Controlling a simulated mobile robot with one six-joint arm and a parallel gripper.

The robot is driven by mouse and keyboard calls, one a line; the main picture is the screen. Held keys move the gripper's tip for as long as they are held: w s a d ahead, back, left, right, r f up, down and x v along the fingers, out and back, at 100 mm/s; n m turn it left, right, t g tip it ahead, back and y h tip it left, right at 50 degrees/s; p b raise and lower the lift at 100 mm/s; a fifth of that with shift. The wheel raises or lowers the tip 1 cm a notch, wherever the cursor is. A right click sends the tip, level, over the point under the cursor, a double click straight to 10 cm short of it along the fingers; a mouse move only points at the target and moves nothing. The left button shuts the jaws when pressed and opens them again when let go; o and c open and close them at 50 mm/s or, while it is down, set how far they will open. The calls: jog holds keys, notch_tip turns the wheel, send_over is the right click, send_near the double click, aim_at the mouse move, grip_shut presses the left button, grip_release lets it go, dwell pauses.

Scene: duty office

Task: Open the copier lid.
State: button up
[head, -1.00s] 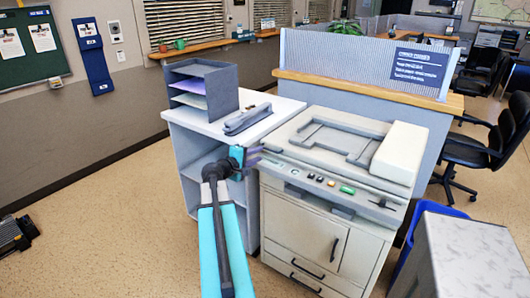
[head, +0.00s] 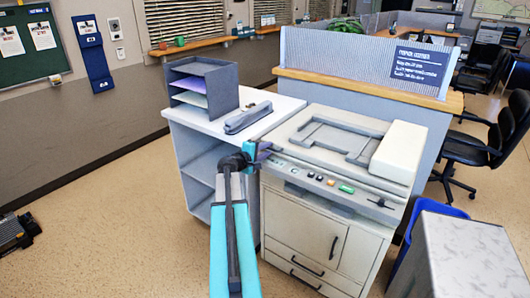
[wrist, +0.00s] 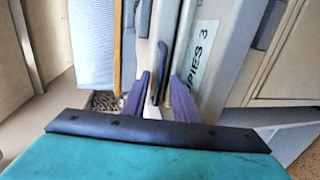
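The cream copier (head: 312,230) stands right of centre in the head view. Its lid (head: 335,140) lies flat and closed, with a raised grey frame and a white block on top. My gripper (head: 268,152) is at the copier's left front corner, at about lid height. In the wrist view its two purple fingers (wrist: 160,97) are apart. A dark, slim handle-like bar (wrist: 159,68) shows between them against pale copier surfaces; I cannot tell whether they touch it. A panel labelled "COPIES 3" (wrist: 194,60) is beside the right finger.
A white cabinet (head: 185,128) with a paper tray rack (head: 203,88) and a stapler-like object (head: 247,118) stands left of the copier. A partition (head: 365,62) is behind it. A blue bin and a grey-topped cabinet (head: 470,245) are at right.

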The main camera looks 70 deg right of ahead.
grip_shut()
dwell(1.2)
